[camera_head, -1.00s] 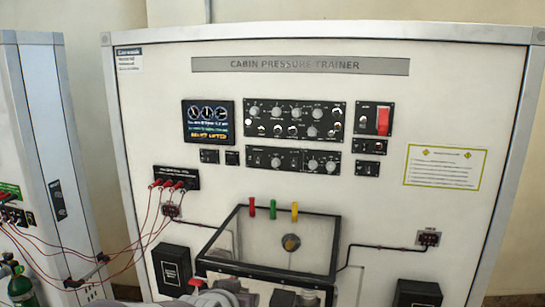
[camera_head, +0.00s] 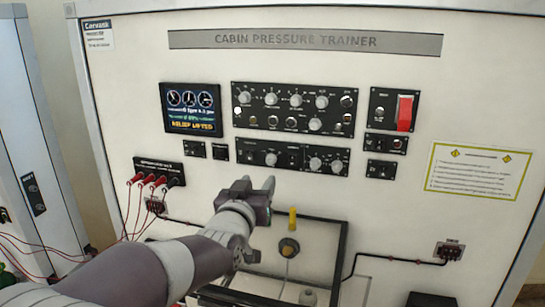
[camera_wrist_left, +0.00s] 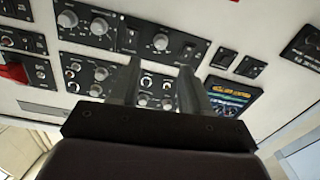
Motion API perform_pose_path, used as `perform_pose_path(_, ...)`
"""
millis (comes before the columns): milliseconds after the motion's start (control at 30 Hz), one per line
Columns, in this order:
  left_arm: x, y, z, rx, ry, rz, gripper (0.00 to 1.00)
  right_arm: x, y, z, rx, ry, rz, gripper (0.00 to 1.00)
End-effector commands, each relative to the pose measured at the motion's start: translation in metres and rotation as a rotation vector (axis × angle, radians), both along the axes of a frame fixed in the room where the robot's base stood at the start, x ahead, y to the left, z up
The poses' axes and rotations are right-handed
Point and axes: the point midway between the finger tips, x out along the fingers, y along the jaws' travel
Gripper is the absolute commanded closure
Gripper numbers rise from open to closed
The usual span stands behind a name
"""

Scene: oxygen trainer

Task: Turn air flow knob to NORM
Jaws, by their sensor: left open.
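The lower black control panel (camera_head: 292,147) sits on the trainer's white face. It has a single knob (camera_head: 271,159) on its left part and two larger knobs (camera_head: 315,164) (camera_head: 336,167) on its right. The labels are too small to read, so I cannot tell which is the air flow knob or its setting. My left gripper (camera_head: 259,182) is open and empty, below the panel's left part in the head view. In the left wrist view its fingers (camera_wrist_left: 157,80) point at the panels, with the single knob (camera_wrist_left: 160,41) just beyond the fingertips. My right gripper is not visible.
The upper knob panel (camera_head: 262,88), a display (camera_head: 191,108) and a red switch cover (camera_head: 405,112) surround the lower panel. Red leads (camera_head: 150,181) hang at the left. A clear box with a yellow handle (camera_head: 292,219) lies below the gripper.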

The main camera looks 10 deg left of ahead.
Motion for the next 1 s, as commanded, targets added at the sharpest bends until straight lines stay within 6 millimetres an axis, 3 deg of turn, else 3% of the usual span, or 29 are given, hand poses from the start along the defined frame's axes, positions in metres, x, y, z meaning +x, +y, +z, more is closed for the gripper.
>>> perform_pose_path(33, 0.012, 0.000, 0.007, 0.000, 0.004, 0.001, 0.53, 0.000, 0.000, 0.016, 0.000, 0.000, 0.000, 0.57)
perform_pose_path(200, 0.058, 0.000, 0.008, 0.000, 0.005, 0.000, 0.53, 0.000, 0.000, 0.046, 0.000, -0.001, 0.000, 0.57)
perform_pose_path(400, 0.095, 0.000, 0.004, 0.000, 0.002, 0.000, 0.53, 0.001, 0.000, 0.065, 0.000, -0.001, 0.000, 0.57)
perform_pose_path(800, 0.107, 0.000, 0.000, 0.000, 0.001, 0.000, 0.53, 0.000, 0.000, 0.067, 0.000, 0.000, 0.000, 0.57)
perform_pose_path(833, 0.107, 0.000, 0.000, 0.000, 0.001, 0.000, 0.56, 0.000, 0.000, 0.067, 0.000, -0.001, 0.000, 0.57)
perform_pose_path(967, 0.106, 0.000, 0.000, 0.000, 0.001, 0.000, 0.99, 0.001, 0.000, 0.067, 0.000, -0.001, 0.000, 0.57)
perform_pose_path(1000, 0.106, 0.000, 0.000, 0.000, 0.001, 0.000, 1.00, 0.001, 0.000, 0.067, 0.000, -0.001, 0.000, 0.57)
